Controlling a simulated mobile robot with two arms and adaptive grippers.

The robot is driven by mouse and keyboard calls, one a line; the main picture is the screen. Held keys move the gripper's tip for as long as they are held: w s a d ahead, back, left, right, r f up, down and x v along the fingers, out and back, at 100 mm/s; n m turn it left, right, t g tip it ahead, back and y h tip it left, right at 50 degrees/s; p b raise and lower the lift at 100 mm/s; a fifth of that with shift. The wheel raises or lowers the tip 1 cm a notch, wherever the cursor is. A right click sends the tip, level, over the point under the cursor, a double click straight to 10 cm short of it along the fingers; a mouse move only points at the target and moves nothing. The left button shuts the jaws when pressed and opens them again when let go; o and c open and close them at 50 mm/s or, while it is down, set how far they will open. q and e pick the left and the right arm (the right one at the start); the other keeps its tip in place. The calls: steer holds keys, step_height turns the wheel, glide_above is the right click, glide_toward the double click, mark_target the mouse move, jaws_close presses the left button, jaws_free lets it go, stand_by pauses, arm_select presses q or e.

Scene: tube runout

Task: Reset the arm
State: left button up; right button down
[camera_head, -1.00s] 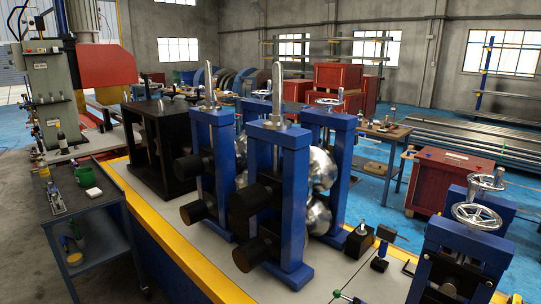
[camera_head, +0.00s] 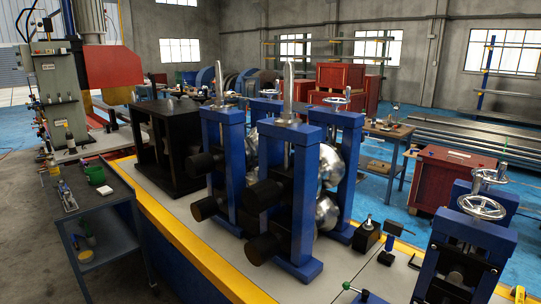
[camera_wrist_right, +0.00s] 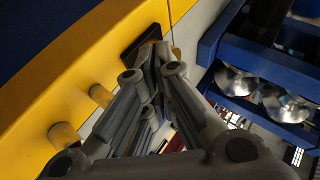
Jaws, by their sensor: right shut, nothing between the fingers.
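My right gripper (camera_wrist_right: 155,65) shows in the right wrist view with its grey fingers together and nothing between them. Its fingertips are near a yellow machine edge (camera_wrist_right: 75,65) with yellow pegs and a small dark plate. A blue frame (camera_wrist_right: 250,55) with shiny metal rollers (camera_wrist_right: 285,105) is to the right of the fingers. Whether the fingertips touch the yellow edge or dark plate cannot be told. Neither gripper shows in the head view, and my left gripper is not in view.
Blue roller stands (camera_head: 307,190) stand on the yellow-edged bench, with a black frame (camera_head: 172,145) behind them. Another blue stand (camera_head: 468,245) with handwheels is at right. A grey trolley (camera_head: 110,205) stands at left. A red cabinet (camera_head: 450,180) and steel tubes are farther back.

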steer(key=s+d+r+n+g+h, duration=0.1)
steer(key=s+d+r+n+g, duration=0.15)
steer(key=s+n, duration=0.75)
steer(key=s+d+r+n+g+h, duration=0.1)
steer(key=s+r+n+g+h, duration=0.2)
steer(key=s, duration=1.5)
step_height(320, 180, down, 28)
steer(key=s+g+y, duration=0.1)
steer(key=s+g, duration=0.2)
steer(key=s+d+f, duration=0.2)
steer(key=s+f, duration=1.2)
steer(key=s, duration=0.2)
steer(key=shift+d+f+g, duration=0.15)
steer(key=shift+d+g, duration=0.15)
steer(key=shift+g, duration=0.05)
